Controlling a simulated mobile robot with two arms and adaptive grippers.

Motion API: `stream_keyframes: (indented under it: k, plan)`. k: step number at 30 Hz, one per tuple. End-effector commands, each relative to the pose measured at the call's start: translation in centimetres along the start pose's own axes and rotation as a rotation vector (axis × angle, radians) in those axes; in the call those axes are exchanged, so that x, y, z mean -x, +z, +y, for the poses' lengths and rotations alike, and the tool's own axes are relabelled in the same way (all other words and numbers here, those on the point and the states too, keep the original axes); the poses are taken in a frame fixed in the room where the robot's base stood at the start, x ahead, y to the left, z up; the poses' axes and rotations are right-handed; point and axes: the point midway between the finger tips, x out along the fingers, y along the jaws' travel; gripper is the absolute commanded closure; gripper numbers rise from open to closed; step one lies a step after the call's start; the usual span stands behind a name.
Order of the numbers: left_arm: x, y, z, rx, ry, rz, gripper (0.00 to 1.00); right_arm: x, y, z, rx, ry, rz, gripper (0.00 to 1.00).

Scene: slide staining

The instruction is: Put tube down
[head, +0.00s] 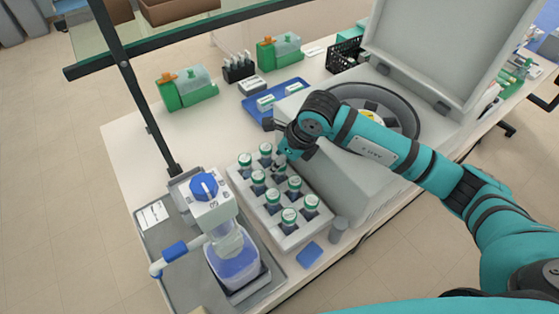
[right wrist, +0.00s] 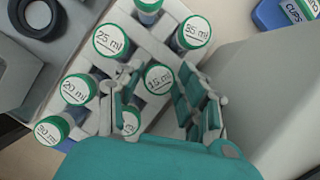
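A light rack (head: 300,238) with several green-capped tubes stands on the table in the head view. My right gripper (head: 280,151) is over the rack's far right side. In the right wrist view my right gripper (right wrist: 172,88) has its fingers spread on either side of the tube marked 15 ml (right wrist: 158,78). Its cap sits between the fingers, with a gap on the right; contact on the left is unclear. Tubes marked 25 ml (right wrist: 110,40), 35 ml (right wrist: 195,31), 20 ml (right wrist: 78,89) and 30 ml (right wrist: 53,129) stand around it. My left gripper is not in view.
A grey centrifuge (head: 405,75) with its lid up stands right of the rack. A blue-capped dispenser (head: 204,187) stands left of it on a grey tray. A blue tray (head: 262,112) and green boxes (head: 186,88) lie behind. A blue pad (head: 309,255) lies in front.

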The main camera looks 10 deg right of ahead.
Motion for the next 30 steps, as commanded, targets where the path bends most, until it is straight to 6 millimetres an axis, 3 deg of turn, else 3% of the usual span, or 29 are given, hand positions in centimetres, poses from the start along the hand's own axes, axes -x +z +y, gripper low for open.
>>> stream_keyframes:
  k: [9,15,30]
  plan:
    - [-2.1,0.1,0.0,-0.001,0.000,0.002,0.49,6.9,-0.1,-0.1,0.003,-0.007,-0.005,0.62]
    - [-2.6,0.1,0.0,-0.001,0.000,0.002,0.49,9.8,-0.1,-0.1,0.001,-0.003,-0.003,0.62]
    - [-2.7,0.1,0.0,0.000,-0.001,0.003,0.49,10.7,-0.1,0.0,0.000,-0.002,0.000,0.62]
